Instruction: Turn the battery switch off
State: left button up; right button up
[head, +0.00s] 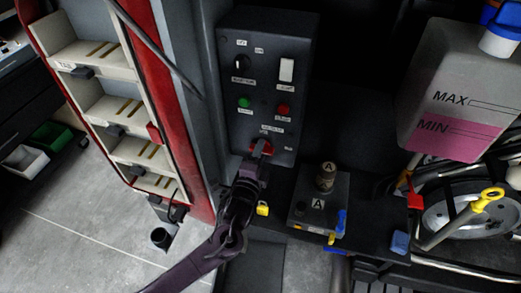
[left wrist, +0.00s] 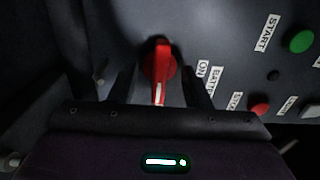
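The battery switch is a red rotary handle (head: 262,147) low on the dark control panel (head: 292,60). In the left wrist view the red handle (left wrist: 160,70) has a white mark and stretches from its round base toward my gripper. Labels reading ON and BATT sit to its right there. My left gripper (head: 257,160) is at the switch. In the left wrist view its two dark fingers (left wrist: 161,85) stand apart, one on each side of the handle, with gaps visible. The exact fingertip depth is hard to tell. My right gripper is not in view.
The panel also carries a green button (head: 243,103), a red button (head: 283,110), a black knob (head: 240,62) and a white rocker (head: 287,70). A box marked A (head: 318,203) stands to the right. A coolant tank (head: 455,95) hangs at the upper right.

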pick_arm(q)
jog(key=p+v, duration=0.5)
jog(key=v, duration=0.4)
dwell(0.4)
